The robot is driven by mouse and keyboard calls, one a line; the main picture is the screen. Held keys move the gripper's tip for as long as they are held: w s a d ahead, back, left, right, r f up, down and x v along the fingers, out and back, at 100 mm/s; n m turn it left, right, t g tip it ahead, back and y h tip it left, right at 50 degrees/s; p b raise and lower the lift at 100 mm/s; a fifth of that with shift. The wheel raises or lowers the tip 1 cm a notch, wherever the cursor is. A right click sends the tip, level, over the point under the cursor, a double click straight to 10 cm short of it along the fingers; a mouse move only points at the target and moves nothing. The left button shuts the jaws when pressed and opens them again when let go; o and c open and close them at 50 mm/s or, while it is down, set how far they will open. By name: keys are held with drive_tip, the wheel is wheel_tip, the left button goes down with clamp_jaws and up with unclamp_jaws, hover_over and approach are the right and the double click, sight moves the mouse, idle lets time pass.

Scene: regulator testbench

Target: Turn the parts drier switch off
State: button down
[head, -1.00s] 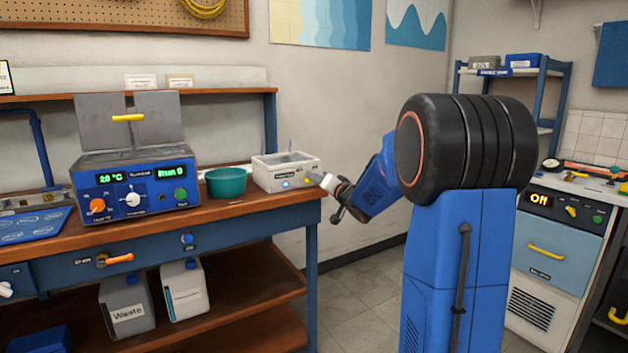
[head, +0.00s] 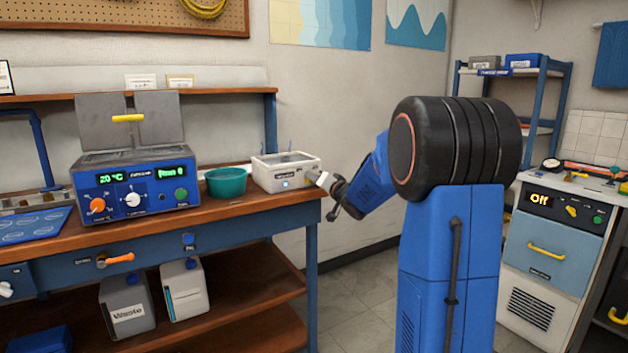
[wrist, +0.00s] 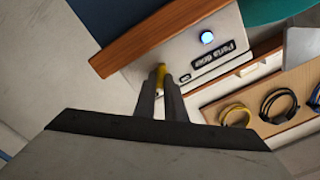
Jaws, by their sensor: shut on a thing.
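The parts drier (head: 262,178) is a white box at the right end of the wooden bench, beside a green bowl. Its front face in the wrist view (wrist: 150,70) carries a "Parts drier" label (wrist: 220,55) and a round lamp (wrist: 207,37) glowing blue-white. The lamp also glows in the head view (head: 285,184). My gripper (wrist: 168,85) is shut on the small yellow switch (wrist: 161,73) near the end of that face. The fingers hide part of the switch, so its exact angle is unclear. In the head view my gripper (head: 319,179) reaches the drier's right front corner.
The green bowl (head: 225,183) stands just left of the drier. A blue instrument with knobs (head: 135,185) is further left on the bench (head: 240,208). A cabinet reading "Off" (head: 540,255) stands at the right. Open floor lies between.

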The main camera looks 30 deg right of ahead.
drive_tip(key=shift+n, duration=0.3)
drive_tip(key=shift+a+n, duration=0.15)
drive_tip(key=shift+n, duration=3.65)
drive_tip(key=shift+a+n, duration=0.15)
drive_tip(key=shift+n, duration=3.65)
drive_tip(key=shift+f, duration=0.1)
drive_tip(key=c, duration=1.8)
unclamp_jaws()
drive_tip(key=shift+s, duration=0.1)
